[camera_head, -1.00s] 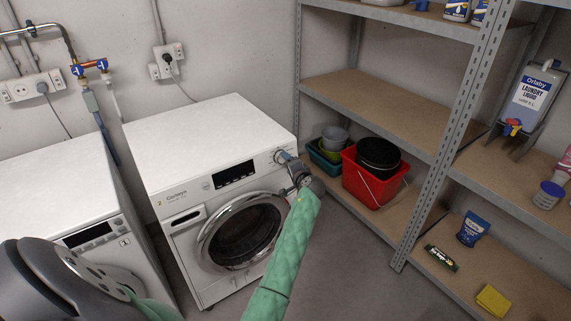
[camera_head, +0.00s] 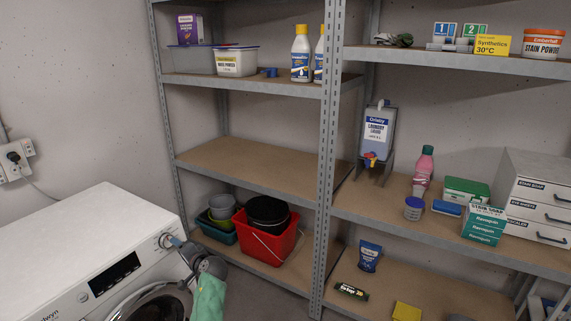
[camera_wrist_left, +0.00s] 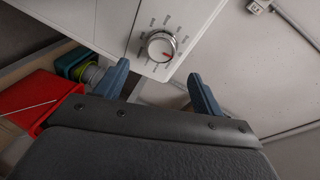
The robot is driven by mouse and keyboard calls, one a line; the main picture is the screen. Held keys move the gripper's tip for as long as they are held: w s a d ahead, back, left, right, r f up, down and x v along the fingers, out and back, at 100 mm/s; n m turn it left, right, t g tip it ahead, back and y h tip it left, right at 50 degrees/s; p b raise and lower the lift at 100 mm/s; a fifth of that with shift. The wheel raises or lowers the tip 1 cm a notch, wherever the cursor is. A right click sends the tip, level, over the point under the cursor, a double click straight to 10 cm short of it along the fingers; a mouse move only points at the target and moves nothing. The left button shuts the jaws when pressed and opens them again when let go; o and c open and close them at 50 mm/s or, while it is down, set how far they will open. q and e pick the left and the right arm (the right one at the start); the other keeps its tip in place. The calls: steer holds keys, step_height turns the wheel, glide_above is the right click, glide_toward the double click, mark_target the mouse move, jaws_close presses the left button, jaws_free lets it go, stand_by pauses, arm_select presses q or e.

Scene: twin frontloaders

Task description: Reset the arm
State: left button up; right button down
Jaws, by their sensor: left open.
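My left arm, in a green sleeve, comes up from the bottom of the head view. Its gripper (camera_head: 172,240) is beside the right front corner of the white washing machine (camera_head: 72,240), at the control panel. In the left wrist view the two blue fingers (camera_wrist_left: 161,88) are spread apart with nothing between them. The machine's round dial (camera_wrist_left: 161,46) shows just beyond the fingers, with a red mark on it. The gripper looks apart from the dial. My right gripper is not in view.
A metal shelf unit (camera_head: 325,160) stands right of the machine. A red bucket (camera_head: 262,243) and teal tub (camera_head: 217,231) sit on its bottom shelf near my left arm. A laundry liquid dispenser (camera_head: 378,130) and drawers (camera_head: 540,200) stand farther right.

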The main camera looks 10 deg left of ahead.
arm_select(q)
steer(key=s+d+n+g+h, duration=0.2)
steer(key=s+d+n+h, duration=0.2)
steer(key=s+d+h, duration=1.2)
steer(key=s+d+f+g, duration=0.1)
steer(key=s+d+f, duration=0.3)
steer(key=s, duration=0.7)
steer(key=s+d+f+m+g, duration=0.1)
steer(key=s+d+f, duration=0.3)
steer(key=s, duration=0.8)
steer(key=s+d+f+m+g+y, duration=0.1)
steer(key=s+d+f, duration=0.4)
steer(key=s, duration=0.6)
steer(key=shift+s+d+g, duration=0.2)
steer(key=shift+d+g, duration=0.7)
